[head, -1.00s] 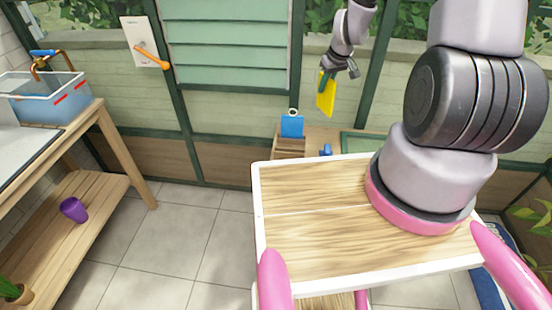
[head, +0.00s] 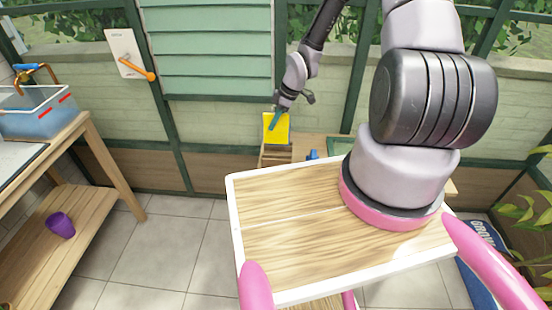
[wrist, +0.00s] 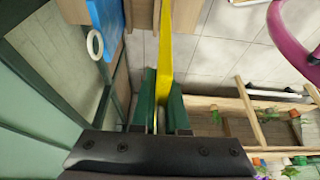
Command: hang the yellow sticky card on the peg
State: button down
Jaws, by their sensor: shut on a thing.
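The yellow sticky card (head: 277,128) hangs from my gripper (head: 273,122) in front of the green-framed wall, just above a wooden box. In the wrist view the yellow card (wrist: 166,45) is seen almost edge-on between the green fingers of my gripper (wrist: 160,103), which are shut on it. A blue card (wrist: 104,22) with a white ring (wrist: 95,45) is to the left of the yellow card, apart from it. In the head view the blue card is hidden behind the yellow one. I cannot make out the peg in either view.
The wooden box (head: 275,157) stands below the card, with a small blue object (head: 313,155) to its right. Green shutters (head: 205,50) and an orange lever (head: 137,66) are on the wall. A wooden bench (head: 85,135) is at left. Wrist view shows wooden rails (wrist: 255,115).

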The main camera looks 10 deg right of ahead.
aim_at(274, 143)
notch_tip(274, 143, down, 9)
jog(key=shift+f, duration=0.1)
dwell(0.3)
jog(key=shift+f, duration=0.1)
jog(key=shift+f, duration=0.15)
jog(key=c, duration=0.9)
grip_release()
jog(key=shift+d, duration=0.1)
